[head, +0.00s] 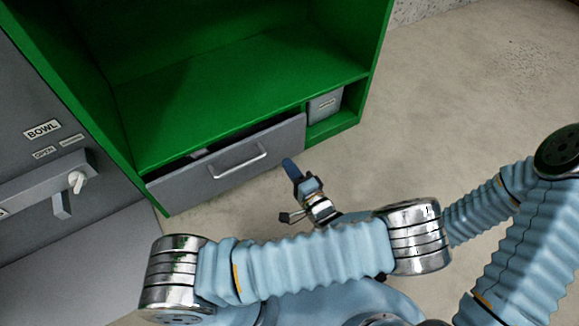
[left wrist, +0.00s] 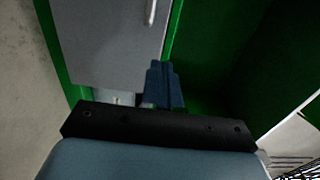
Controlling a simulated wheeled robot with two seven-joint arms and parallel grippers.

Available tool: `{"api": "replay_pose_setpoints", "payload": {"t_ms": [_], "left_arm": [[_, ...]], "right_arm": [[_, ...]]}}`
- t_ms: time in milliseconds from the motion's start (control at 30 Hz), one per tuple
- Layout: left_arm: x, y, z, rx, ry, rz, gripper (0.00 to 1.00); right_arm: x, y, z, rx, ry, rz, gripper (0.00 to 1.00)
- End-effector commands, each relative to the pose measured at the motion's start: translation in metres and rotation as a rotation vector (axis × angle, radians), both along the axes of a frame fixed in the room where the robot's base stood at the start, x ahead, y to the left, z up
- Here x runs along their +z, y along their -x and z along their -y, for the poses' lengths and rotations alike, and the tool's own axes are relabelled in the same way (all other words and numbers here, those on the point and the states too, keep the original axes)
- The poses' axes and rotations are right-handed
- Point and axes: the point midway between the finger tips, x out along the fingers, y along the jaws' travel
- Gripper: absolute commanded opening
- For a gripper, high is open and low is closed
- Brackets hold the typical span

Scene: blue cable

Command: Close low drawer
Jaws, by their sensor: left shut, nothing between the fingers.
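The low drawer (head: 200,182) is a grey front with a bar handle (head: 238,161) at the bottom of the green cabinet. A dark gap shows along its top edge, so it appears slightly open. My left gripper (head: 289,168) is just off the drawer's right end, its blue fingers pointing towards the cabinet. It is shut and empty. In the left wrist view the closed fingers (left wrist: 160,82) show below the grey drawer front (left wrist: 105,40) and its handle (left wrist: 151,12). Whether they touch the drawer is unclear. My right gripper is not in view.
The green cabinet (head: 240,85) has an open shelf above the drawer. A small grey labelled box (head: 325,105) sits in the compartment to the drawer's right. A grey unit with a "BOWL" label (head: 42,130) stands at left. The beige floor (head: 450,100) at right is clear.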

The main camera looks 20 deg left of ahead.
Motion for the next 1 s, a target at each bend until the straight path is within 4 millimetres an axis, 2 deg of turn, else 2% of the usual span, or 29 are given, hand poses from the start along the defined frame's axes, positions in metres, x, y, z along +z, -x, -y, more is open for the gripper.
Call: {"api": "replay_pose_setpoints", "payload": {"t_ms": [200,500,700,1000], "left_arm": [[-0.002,-0.031,-0.039,0.006,-0.002,-0.002,0.00],[-0.002,-0.062,-0.075,0.005,0.001,-0.003,0.00],[-0.001,-0.069,-0.082,0.004,0.002,-0.004,0.00],[-0.001,-0.069,-0.083,0.004,0.002,-0.004,0.00]], "right_arm": [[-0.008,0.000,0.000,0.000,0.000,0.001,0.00],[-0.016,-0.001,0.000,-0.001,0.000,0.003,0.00],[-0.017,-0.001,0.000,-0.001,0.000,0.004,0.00],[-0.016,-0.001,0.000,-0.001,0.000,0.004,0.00]]}}
